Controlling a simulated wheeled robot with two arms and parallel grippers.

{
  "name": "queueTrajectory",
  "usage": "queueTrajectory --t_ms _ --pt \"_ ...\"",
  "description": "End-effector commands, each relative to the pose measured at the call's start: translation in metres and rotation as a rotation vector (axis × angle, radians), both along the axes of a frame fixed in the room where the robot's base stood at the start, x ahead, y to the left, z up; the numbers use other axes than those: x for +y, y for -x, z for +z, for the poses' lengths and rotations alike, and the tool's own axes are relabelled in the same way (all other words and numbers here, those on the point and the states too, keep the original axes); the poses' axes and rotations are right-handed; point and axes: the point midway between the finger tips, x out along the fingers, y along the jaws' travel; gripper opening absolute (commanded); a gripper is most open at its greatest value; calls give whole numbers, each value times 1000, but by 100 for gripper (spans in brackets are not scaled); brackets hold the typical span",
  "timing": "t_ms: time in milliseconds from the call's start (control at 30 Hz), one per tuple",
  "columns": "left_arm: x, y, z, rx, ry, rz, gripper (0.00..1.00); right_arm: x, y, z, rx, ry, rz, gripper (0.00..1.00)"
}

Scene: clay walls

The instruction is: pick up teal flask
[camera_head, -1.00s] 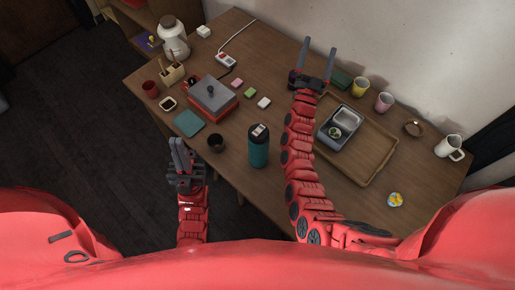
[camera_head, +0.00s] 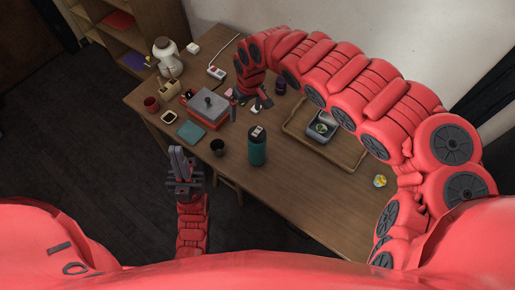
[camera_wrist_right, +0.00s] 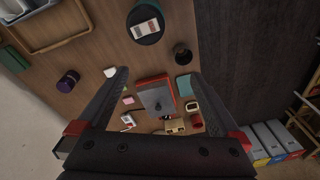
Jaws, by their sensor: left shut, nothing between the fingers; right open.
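The teal flask (camera_head: 257,151) stands upright near the front edge of the table, its dark lid with a pale patch facing up. It also shows at the top of the right wrist view (camera_wrist_right: 146,24). My right gripper (camera_head: 252,102) hangs over the table behind the flask, apart from it and partly hidden by its own wrist. In the right wrist view its fingers (camera_wrist_right: 155,74) are spread with nothing held, and the flask lies beyond the tips. My left gripper (camera_head: 176,151) is shut and empty off the table's front edge, left of the flask.
A dark cup (camera_head: 217,148) stands just left of the flask. A grey-and-red box (camera_head: 209,108) and a teal pad (camera_head: 190,131) are further left. A wooden tray (camera_head: 347,159) with a grey container is to the right.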

Motion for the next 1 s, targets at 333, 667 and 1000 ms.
queueTrajectory --t_ms 333,667,1000 --pt "0 0 -22 0 0 0 0 -37 23 -37 77 114 -1 100" --pt "0 0 -51 0 0 0 0 -35 23 -87 76 108 -1 100" --pt "0 0 -44 0 0 0 0 -37 21 -121 73 115 -1 100"
